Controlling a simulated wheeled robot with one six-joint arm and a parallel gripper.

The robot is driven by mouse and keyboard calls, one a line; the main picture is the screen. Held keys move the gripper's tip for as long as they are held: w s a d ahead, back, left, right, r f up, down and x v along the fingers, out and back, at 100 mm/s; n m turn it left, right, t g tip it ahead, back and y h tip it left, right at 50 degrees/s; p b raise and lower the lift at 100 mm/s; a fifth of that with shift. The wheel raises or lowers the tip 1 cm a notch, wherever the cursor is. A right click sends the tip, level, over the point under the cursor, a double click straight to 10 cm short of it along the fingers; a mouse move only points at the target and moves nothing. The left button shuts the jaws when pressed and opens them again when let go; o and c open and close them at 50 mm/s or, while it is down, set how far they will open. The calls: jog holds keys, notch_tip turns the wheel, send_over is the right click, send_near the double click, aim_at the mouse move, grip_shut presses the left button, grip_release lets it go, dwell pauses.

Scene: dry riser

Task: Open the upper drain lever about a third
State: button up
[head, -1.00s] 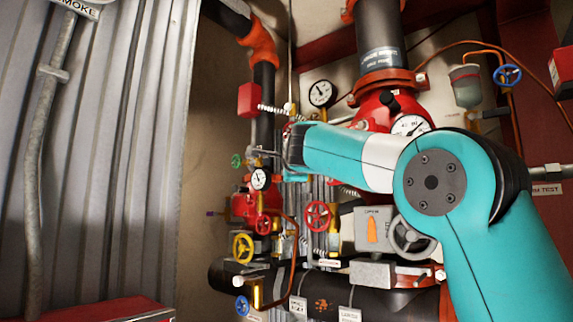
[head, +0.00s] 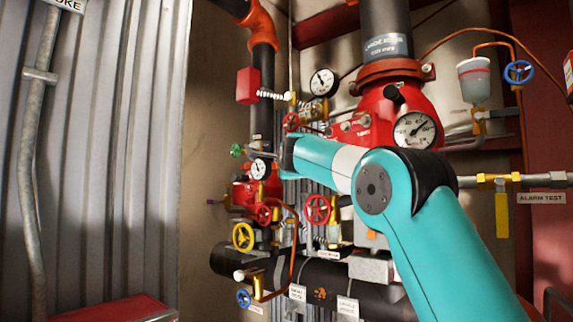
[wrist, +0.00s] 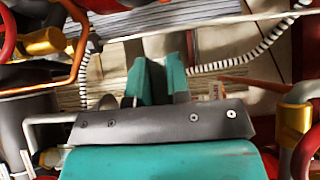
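I cannot pick out the upper drain lever for certain in either view. My arm crosses the valve cluster in the head view, and its end is beside the red handwheels, with the fingertips hidden there. In the wrist view my gripper (wrist: 165,80) shows two teal fingers with a narrow gap between them and nothing held. Corrugated metal and a white coiled hose (wrist: 245,50) lie beyond the fingers. A thin orange-brown rod (wrist: 255,82) is to their right.
A red handwheel (head: 318,209), a yellow handwheel (head: 243,237) and gauges crowd the pipes. A yellow lever (head: 502,215) hangs by the ALARM TEST sign (head: 541,198) at right. Corrugated sheet (head: 95,150) stands at left.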

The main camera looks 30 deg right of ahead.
grip_shut()
jog(key=shift+p, duration=0.5)
jog(key=shift+f+n+g+y+p, duration=0.2)
jog(key=shift+n+g+y+p, duration=0.1)
jog(key=shift+n+g+p, duration=0.85)
jog(key=shift+s+f+n+g+p, duration=0.2)
jog(key=shift+f+g+p, duration=0.25)
jog(key=shift+p, duration=0.35)
jog(key=shift+f, duration=0.3)
jog(key=o, duration=0.7)
grip_release()
